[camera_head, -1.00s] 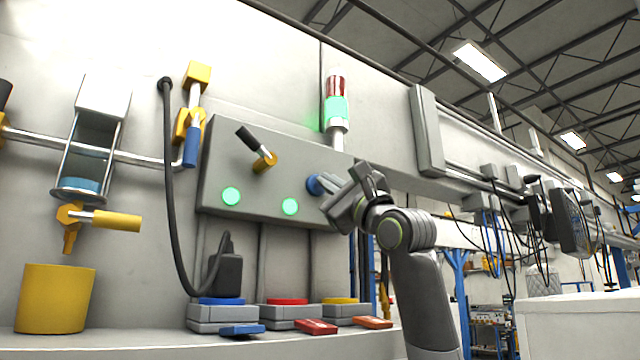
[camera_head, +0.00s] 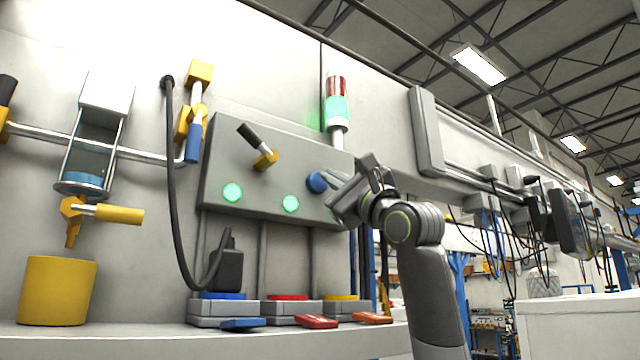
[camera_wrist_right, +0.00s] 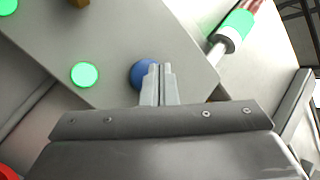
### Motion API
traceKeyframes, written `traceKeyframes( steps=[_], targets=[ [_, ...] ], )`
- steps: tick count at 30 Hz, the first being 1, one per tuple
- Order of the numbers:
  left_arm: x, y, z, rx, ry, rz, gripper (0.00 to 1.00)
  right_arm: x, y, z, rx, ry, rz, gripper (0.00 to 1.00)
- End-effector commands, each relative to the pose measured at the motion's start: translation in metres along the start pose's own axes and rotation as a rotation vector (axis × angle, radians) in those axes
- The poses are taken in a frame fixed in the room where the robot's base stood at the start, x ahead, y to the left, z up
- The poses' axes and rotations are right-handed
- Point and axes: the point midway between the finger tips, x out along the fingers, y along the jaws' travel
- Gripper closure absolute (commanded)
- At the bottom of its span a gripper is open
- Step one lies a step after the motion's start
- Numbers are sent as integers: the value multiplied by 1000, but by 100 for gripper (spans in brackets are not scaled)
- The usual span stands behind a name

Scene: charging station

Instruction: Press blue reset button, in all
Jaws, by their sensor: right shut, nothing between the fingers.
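The blue reset button (camera_head: 317,182) is a round knob on the right part of the grey control panel (camera_head: 225,165). My right gripper (camera_head: 332,192) is shut and empty, with its fingertips just at the right of the button in the head view. In the right wrist view, the shut fingertips (camera_wrist_right: 160,70) overlap the right side of the blue button (camera_wrist_right: 142,74) and hide part of it. I cannot tell whether they touch it. My left gripper is not in view.
Two green lights (camera_head: 290,204) glow on the panel beside a black-handled lever (camera_head: 258,147). A signal tower (camera_head: 337,105) shows green above. Below, a shelf (camera_head: 150,340) holds coloured pads, a black plug (camera_head: 229,268) and a yellow cup (camera_head: 57,290).

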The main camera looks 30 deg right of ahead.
Motion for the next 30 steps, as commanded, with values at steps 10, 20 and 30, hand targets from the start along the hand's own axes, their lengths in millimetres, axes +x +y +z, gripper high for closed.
traceKeyframes(
  steps=[10, 20, 30],
  targets=[
    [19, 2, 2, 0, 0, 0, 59, -21, -8, 9, -1, -1, -3, 100],
    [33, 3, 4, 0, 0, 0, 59, -40, -21, 21, 0, -1, -1, 100],
    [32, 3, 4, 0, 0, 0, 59, -40, -22, 21, 0, 0, 0, 100]
  ],
)
